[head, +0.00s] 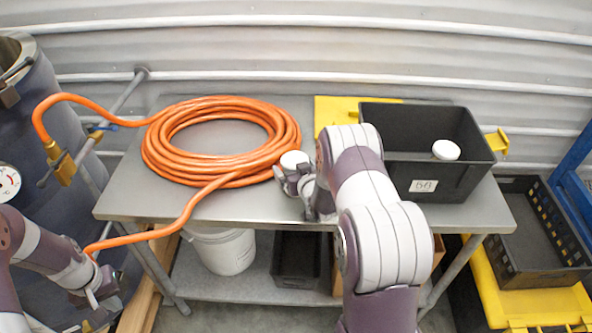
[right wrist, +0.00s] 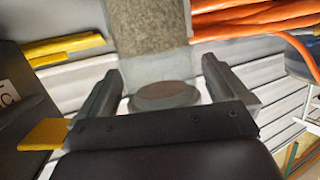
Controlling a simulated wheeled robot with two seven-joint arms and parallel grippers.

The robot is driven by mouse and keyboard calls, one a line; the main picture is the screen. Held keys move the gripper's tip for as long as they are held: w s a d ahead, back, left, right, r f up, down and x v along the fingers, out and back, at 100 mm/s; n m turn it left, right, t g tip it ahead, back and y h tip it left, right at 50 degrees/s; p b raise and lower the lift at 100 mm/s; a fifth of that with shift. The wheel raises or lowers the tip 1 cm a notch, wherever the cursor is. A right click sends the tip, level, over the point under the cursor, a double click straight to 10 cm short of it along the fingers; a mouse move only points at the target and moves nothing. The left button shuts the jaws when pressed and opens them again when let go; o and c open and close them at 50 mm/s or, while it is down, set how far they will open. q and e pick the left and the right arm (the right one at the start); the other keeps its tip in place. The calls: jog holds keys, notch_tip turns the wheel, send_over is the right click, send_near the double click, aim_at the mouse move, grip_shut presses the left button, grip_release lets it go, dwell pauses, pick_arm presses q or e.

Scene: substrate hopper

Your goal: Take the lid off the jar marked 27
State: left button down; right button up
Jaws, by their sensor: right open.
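A white round lid or jar top (head: 294,158) shows on the table at the right edge of the hose coil. My right gripper (head: 292,177) is open right beside it, on its near side. In the right wrist view a pale, see-through jar with brown contents (right wrist: 148,35) stands between and beyond the open fingers of my right gripper (right wrist: 165,88), its round end towards the camera. No mark 27 can be read. Another white lid (head: 446,149) shows in the black bin (head: 440,185). My left gripper (head: 97,293) hangs low at the left, its fingers too small to judge.
A coiled orange hose (head: 222,107) fills the left of the table (head: 130,190) and runs to a tank (head: 45,130). A yellow piece (head: 333,112) lies behind my right arm. A white bucket (head: 222,252) and dark crate (head: 297,258) sit on the lower shelf. Another crate (head: 535,240) stands right.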

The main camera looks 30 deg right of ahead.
jog(key=b+v, duration=0.2)
jog(key=v, duration=1)
jog(key=shift+w, duration=0.1)
